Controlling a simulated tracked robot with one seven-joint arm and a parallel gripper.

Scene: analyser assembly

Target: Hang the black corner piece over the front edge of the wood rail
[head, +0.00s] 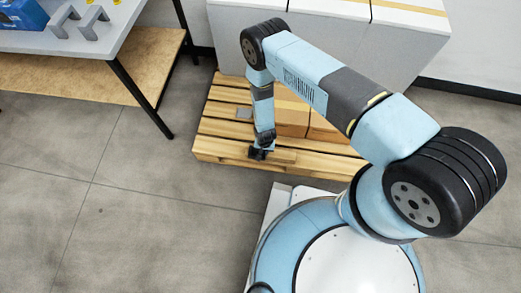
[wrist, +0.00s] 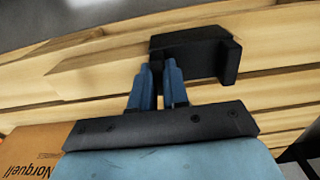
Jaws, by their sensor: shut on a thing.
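The black corner piece (wrist: 190,52) is an L-shaped block, seen in the wrist view just past my fingertips. My gripper (wrist: 160,68) is shut on its near left part; in the head view my gripper (head: 260,148) points down at the pallet's front. The wood rail (wrist: 100,68) runs across the wrist view behind and below the corner piece, and its pale end (head: 286,157) shows in the head view. The corner piece overlaps the rail in the picture. I cannot tell whether it touches the rail, and the side facing away is hidden.
The slatted wooden pallet (head: 215,145) lies on the floor. Cardboard boxes (head: 291,115) stand on it close to my gripper, with a large grey carton (head: 235,40) behind. A table (head: 90,45) with grey brackets stands at left. The floor in front is clear.

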